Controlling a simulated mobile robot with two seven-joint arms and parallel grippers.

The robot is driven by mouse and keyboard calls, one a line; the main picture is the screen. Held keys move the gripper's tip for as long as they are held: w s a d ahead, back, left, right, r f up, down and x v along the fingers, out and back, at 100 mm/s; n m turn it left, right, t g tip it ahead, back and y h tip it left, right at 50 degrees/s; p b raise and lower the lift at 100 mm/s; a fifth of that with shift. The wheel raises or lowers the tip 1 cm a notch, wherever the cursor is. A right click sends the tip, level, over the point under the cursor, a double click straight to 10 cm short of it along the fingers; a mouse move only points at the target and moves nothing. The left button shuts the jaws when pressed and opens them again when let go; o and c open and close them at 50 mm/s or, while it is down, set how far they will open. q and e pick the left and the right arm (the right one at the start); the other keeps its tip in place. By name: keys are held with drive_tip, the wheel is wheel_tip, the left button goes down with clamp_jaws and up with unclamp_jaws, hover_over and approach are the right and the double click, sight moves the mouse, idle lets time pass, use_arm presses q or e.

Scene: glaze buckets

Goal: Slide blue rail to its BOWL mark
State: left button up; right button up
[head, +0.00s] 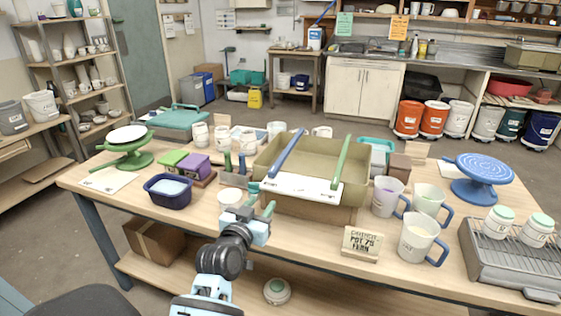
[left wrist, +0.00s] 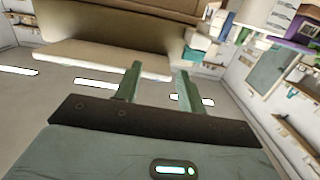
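The blue rail (head: 287,153) lies across the top of an olive bin (head: 264,160), left of a green rail (head: 342,162). The near ends of both rails meet a white strip (head: 302,187) with small marks along the bin's front; the lettering is too small to read. My left gripper (head: 264,198) is in front of the bin's left front corner, close to the blue rail's near end. Its fingers are apart with nothing between them in the left wrist view (left wrist: 157,87). I cannot tell whether it touches the rail. My right gripper does not show.
A white cup (head: 230,198) stands just left of my left gripper. A dark blue tub (head: 168,190) is farther left. A small lettered sign (head: 361,243) and several mugs (head: 417,240) stand to the right. The front table edge between tub and sign is mostly clear.

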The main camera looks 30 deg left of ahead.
sight(271, 175)
use_arm(q)
drive_tip(key=shift+n, duration=0.3)
drive_tip(key=shift+w+a+r, duration=0.4)
drive_tip(key=shift+w+r, duration=0.3)
drive_tip(key=shift+w, duration=0.75)
drive_tip(key=shift+w+a+r, duration=0.4)
drive_tip(key=shift+w+r, duration=0.3)
drive_tip(key=shift+w, duration=0.8)
drive_tip(key=shift+w+a+r, duration=0.4)
drive_tip(key=shift+w+r, duration=0.3)
drive_tip(key=shift+w, duration=0.75)
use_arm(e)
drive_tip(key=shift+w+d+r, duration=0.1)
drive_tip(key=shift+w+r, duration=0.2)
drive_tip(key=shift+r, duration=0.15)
use_arm(q)
drive_tip(key=shift+c, duration=0.3)
clamp_jaws()
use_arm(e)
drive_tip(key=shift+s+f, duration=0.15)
